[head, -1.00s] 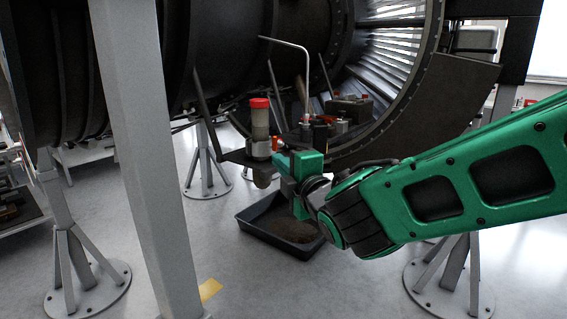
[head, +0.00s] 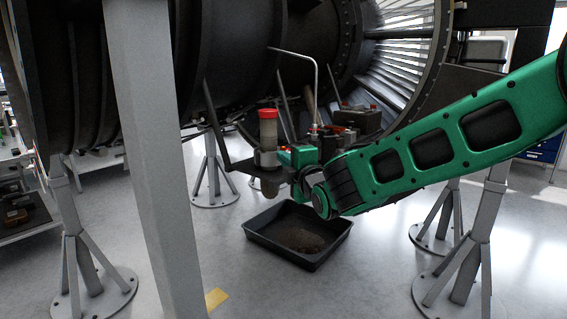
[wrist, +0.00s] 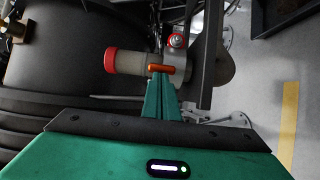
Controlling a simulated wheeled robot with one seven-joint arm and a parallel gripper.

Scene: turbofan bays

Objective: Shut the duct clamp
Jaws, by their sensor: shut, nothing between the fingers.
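A pale cylinder with a red cap (head: 267,136) stands upright on a dark bracket under the engine. In the wrist view the same cylinder (wrist: 134,62) lies across the picture, with an orange handle (wrist: 168,69) at its grey end. The handle may belong to the duct clamp; I cannot tell the clamp's band or whether it is closed. My gripper (wrist: 162,82) is shut and empty, its fingertips right at the orange handle; whether they touch is unclear. In the head view my green gripper body (head: 300,156) is just right of the cylinder, and its fingers are hidden.
A dark tray (head: 265,243) lies on the floor below. Grey support stands (head: 77,270) and a thick grey post (head: 150,150) are on the left, with another stand (head: 466,265) at right. A bent pale pipe (head: 316,75) rises behind my gripper.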

